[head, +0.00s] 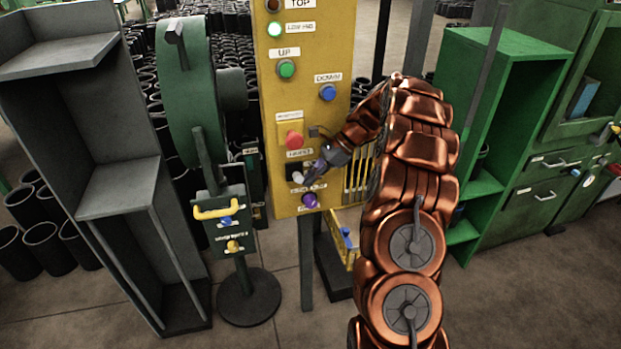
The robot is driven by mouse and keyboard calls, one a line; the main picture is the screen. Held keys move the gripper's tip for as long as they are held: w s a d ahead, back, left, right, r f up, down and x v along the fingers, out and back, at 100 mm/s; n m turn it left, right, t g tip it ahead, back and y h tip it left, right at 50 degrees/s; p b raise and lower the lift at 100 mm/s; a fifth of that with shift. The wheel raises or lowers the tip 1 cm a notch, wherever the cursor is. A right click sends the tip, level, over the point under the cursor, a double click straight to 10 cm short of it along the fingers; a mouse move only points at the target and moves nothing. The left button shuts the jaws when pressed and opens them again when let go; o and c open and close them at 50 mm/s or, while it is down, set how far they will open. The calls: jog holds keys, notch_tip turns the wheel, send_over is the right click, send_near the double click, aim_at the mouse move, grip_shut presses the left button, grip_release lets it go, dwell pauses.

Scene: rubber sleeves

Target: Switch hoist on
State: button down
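A yellow control panel (267,110) stands upright in the middle of the head view. It has a green button (286,69) under an "UP" label, a blue button (327,92) under "DOWN", and a red button (294,140). Below the red button is a label that seems to read "HOIST" (299,153). A dark switch plate with a pale knob (296,175) sits under it, and a purple button (309,200) is lower still. My gripper (312,175) is at the panel, close beside the pale knob and above the purple button. Contact, finger opening and switch position are too small to tell.
A lamp (275,30) near the panel's top glows pale green. A green stand (228,225) with a yellow handle is left of the panel, beside a grey shelf (110,190). Green cabinets (545,190) stand at right. Black sleeves (45,245) fill the back left.

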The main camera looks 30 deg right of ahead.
jog(key=d+r+b, duration=0.2)
jog(key=d+r, duration=0.1)
jog(key=d, duration=0.5)
jog(key=shift+s+d+r, duration=0.2)
jog(key=shift+s+d, duration=0.15)
jog(key=shift+d, duration=0.05)
dwell(0.4)
jog(key=shift+a, duration=0.1)
dwell(0.5)
